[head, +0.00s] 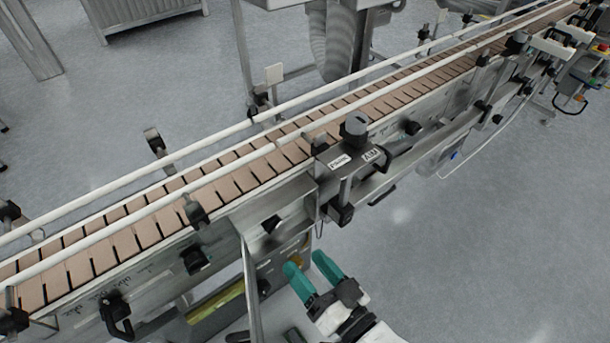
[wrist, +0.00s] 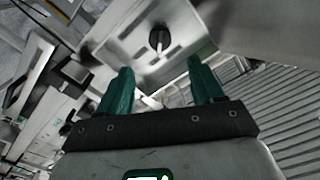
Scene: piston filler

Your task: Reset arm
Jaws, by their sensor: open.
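My gripper (head: 312,274) is at the bottom centre of the head view, with two green fingers spread apart and nothing between them. It is beside the near side of the conveyor (head: 180,205), lower than the belt. In the wrist view the green fingers (wrist: 158,88) are also apart and empty. Beyond them is a grey metal panel with a round black knob (wrist: 159,38); I cannot tell how far it is from the fingertips.
The conveyor, with white guide rails (head: 190,152), runs from lower left to upper right. A black-knobbed bracket (head: 354,128) stands at its near edge. A metal post (head: 250,290) stands left of my gripper. Open floor (head: 470,250) lies to the right.

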